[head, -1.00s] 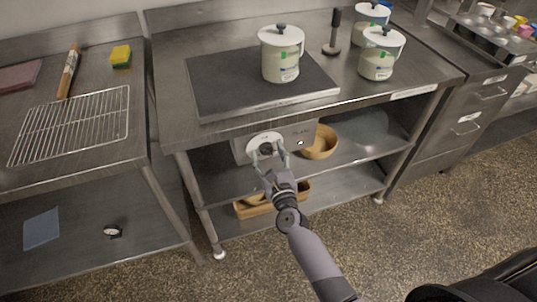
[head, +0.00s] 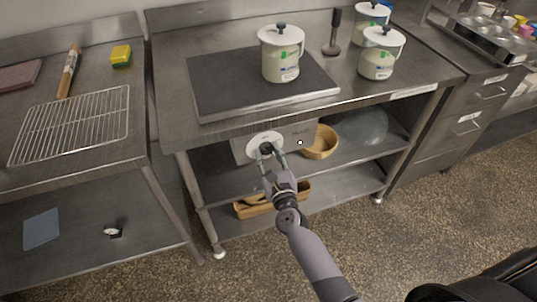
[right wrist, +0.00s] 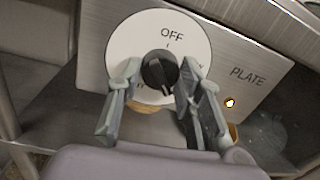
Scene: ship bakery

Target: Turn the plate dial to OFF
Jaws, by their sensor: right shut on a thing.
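The plate dial is a white disc (right wrist: 192,42) with a black knob (right wrist: 160,72) on a grey metal panel marked PLATE. OFF is printed at the top of the disc in the right wrist view. A pale mark on the knob points downward, away from OFF. In the head view the dial (head: 259,139) sits under the table's front edge. My right gripper (right wrist: 157,88) is shut on the knob, one finger on each side, hiding the disc's lower lettering. It also shows in the head view (head: 268,158). My left gripper is not in view.
A small lamp (right wrist: 230,103) on the panel is lit. Above is a dark plate (head: 225,85) bearing a lidded pot (head: 281,55). A wooden bowl (head: 321,142) and a basket (head: 250,208) are on shelves below. The floor in front is clear.

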